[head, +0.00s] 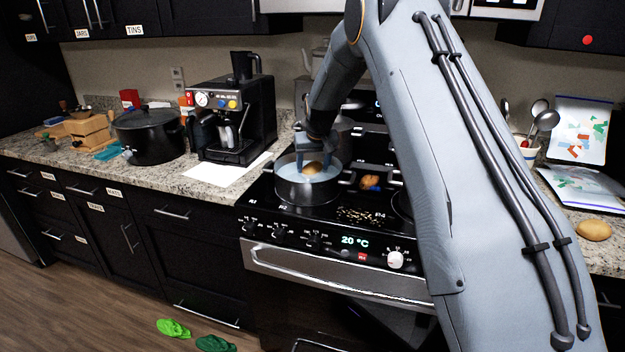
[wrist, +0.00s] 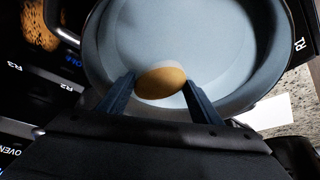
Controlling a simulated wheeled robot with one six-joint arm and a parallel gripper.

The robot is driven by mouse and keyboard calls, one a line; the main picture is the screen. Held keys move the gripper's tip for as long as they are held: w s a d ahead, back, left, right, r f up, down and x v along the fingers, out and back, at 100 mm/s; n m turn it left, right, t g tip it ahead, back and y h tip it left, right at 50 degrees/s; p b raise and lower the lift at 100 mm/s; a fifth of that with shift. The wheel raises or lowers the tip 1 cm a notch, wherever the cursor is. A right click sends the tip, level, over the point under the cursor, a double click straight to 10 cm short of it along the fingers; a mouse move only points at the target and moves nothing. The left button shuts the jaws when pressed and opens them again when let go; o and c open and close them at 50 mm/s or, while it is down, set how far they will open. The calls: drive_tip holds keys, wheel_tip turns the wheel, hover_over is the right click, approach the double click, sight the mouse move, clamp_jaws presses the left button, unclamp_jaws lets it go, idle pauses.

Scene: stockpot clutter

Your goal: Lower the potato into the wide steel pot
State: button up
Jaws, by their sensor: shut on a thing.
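The wide steel pot (head: 292,189) stands on the front left of the stove and looks filled with pale bluish liquid. My gripper (head: 312,166) points down inside the pot's rim. It is shut on a brown potato (head: 313,169). In the wrist view the potato (wrist: 161,82) sits between my two dark fingers, with the pot (wrist: 262,90) around and below it. The far part of the potato looks paler, as if partly under the liquid. I cannot tell whether it touches the pot's bottom.
A coffee machine (head: 238,115) and a black lidded pot (head: 150,135) stand on the left counter. A white sheet (head: 228,170) lies beside the stove. Another potato (head: 593,230) lies on the right counter. A brown item (head: 370,181) lies on the stove right of the pot.

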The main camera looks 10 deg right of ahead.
drive_tip(key=shift+f+b, duration=0.35)
drive_tip(key=shift+f, duration=0.45)
idle(0.4)
drive_tip(key=o, duration=1.2)
drive_tip(key=shift+o, duration=0.2)
